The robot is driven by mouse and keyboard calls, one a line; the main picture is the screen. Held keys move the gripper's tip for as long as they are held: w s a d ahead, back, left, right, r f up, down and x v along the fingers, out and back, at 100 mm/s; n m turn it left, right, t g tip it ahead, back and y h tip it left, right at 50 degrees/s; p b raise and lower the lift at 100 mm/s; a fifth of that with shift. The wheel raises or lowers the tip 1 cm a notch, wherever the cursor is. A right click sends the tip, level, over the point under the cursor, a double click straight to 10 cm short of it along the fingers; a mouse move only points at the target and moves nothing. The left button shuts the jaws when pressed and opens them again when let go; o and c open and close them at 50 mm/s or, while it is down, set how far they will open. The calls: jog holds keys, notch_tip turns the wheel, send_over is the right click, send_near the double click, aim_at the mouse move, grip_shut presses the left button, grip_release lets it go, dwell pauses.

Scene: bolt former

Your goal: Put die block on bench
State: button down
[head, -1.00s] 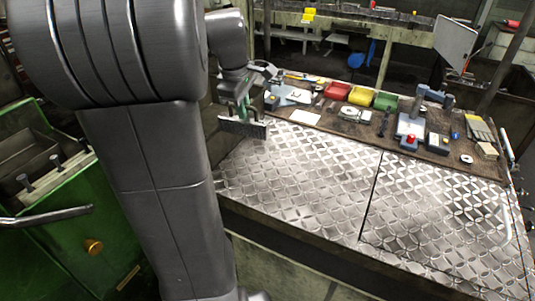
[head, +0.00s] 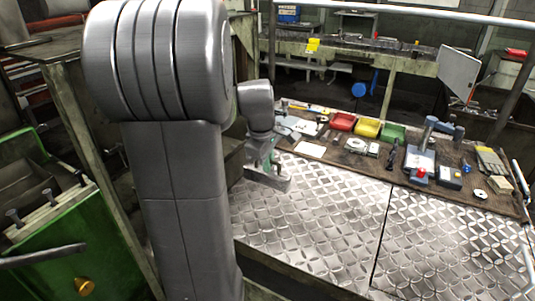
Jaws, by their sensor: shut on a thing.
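The die block (head: 270,181) is a flat grey metal piece in the head view, left of centre. My gripper (head: 270,166) is shut on it and holds it by its upper part. The block is over or close to the left end of the bench (head: 315,215), which has a bright diamond-plate top. I cannot tell whether the block touches the plate. My own arm hides the area left of the block.
A brown mat along the bench's back holds red (head: 343,121), yellow (head: 367,128) and green bins (head: 392,133), a blue-grey device (head: 420,158) and small tools. The diamond-plate top in front is clear. A green machine (head: 60,235) stands at the left.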

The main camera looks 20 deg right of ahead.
jog(key=shift+s+a+x, duration=0.15)
jog(key=shift+x, duration=0.7)
jog(key=shift+s+a+x, duration=0.1)
jog(key=shift+a+x, duration=0.05)
jog(key=shift+x, duration=0.7)
jog(key=shift+f, duration=0.15)
jog(key=shift+f, duration=0.1)
jog(key=c, duration=1.5)
grip_release()
jog(key=shift+s+f, duration=0.1)
jog(key=shift+s, duration=0.05)
jog(key=v, duration=1.2)
